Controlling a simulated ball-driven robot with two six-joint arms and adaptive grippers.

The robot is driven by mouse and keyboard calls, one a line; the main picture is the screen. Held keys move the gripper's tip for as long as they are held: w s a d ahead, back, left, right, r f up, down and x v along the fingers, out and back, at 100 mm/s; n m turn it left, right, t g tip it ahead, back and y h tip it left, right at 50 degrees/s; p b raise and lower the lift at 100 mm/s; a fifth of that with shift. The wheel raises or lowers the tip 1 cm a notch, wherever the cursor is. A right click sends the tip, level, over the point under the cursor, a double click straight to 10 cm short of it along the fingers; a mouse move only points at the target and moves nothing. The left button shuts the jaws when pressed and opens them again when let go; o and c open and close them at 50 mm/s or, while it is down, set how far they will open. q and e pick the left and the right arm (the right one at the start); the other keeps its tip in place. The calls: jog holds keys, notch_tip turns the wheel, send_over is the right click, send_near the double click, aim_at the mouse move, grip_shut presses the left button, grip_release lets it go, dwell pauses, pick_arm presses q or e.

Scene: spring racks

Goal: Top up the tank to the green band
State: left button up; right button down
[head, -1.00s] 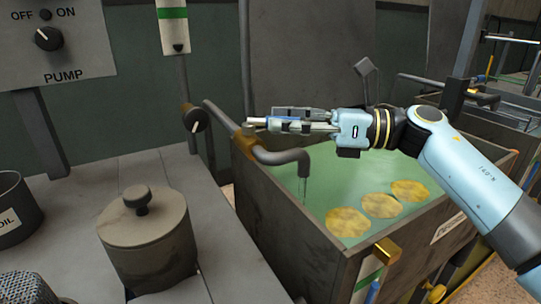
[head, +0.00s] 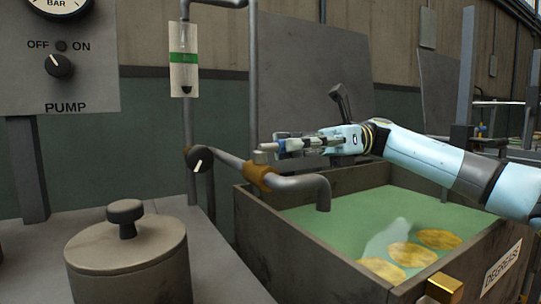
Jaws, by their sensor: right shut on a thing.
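The tank (head: 300,255) stands at the lower right, holding green liquid with yellow discs in it. A bent spout (head: 323,190) reaches over its near left side from a pipe with a brass-coloured valve body (head: 257,174). No stream shows below the spout. My left gripper is out of view.
A pump panel (head: 60,75) with a knob (head: 58,66) is at the left. A lidded pot (head: 130,255) stands on the grey bench in front. A round black knob (head: 199,159) sits on the pipe. A dark panel (head: 310,85) stands behind the tank.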

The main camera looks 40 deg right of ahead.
dwell(0.4)
jog(key=c, duration=1.2)
grip_release()
jog(key=shift+w, duration=0.1)
jog(key=shift+o, duration=0.2)
jog(key=s+d, duration=0.1)
jog(key=d, duration=1.1)
jog(key=shift+s, duration=0.1)
